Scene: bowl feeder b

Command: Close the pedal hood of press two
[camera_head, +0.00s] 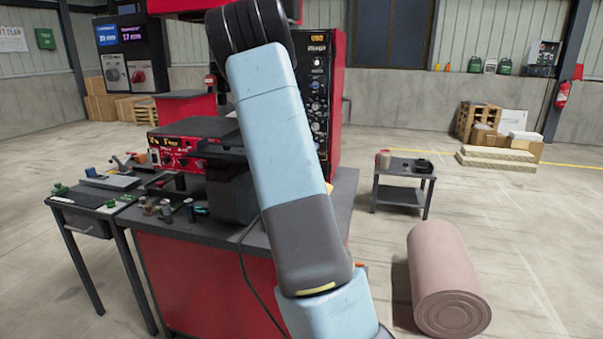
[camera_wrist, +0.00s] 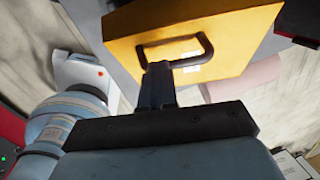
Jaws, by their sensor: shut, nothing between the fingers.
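In the wrist view, a yellow-orange box-shaped cover (camera_wrist: 225,25) with a black bar handle (camera_wrist: 207,45) fills the top. It looks like the pedal hood, but I cannot confirm this or tell which press it belongs to. My gripper (camera_wrist: 158,70) is shut and empty, with its dark fingertips at the left end of the handle in the picture. I cannot tell whether they touch it. In the head view, my arm hides my gripper. A red machine with a dark control panel (camera_head: 318,95) stands behind my arm on a red bench (camera_head: 205,275).
A side table (camera_head: 88,197) with small parts stands left of the bench. Pallets and boxes (camera_head: 480,122) are at the back right. The floor at far right is clear.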

